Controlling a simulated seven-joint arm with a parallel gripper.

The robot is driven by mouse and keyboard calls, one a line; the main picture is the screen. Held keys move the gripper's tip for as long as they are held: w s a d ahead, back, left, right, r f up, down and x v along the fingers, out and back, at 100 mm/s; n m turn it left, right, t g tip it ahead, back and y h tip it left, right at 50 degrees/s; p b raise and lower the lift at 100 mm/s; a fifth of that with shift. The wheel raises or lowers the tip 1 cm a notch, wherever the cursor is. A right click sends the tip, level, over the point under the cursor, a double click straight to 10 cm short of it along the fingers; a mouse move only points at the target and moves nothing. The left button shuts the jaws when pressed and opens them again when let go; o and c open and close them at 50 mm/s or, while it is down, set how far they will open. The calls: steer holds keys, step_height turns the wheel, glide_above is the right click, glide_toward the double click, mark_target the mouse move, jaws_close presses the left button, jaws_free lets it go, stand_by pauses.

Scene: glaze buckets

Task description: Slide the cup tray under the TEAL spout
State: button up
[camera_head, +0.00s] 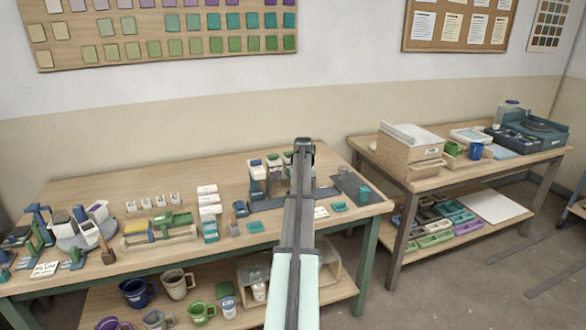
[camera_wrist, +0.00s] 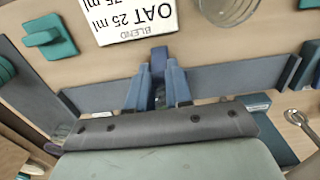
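In the wrist view my gripper (camera_wrist: 158,90) reaches over a slate-blue rail (camera_wrist: 232,80). Its blue-grey fingers stand a little apart, with a dark blue piece (camera_wrist: 159,56) between or just beyond them. I cannot tell whether they touch it, or whether it belongs to the cup tray. In the head view my own arm hides the gripper and the middle of the rail (camera_head: 266,204). Behind the rail stand dispensers (camera_head: 257,171) with coloured tops, partly covered by my arm. I cannot make out the teal spout or the cup tray's outline. A clear cup (camera_wrist: 232,8) shows at the wrist view's top edge.
A printed card (camera_wrist: 130,20) and a teal block (camera_wrist: 46,38) lie beside the rail. A second table (camera_head: 440,177) stands right, beyond a gap.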

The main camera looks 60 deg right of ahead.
steer(key=o, duration=0.4)
steer(key=shift+c, duration=0.2)
steer(key=shift+r, duration=3.5)
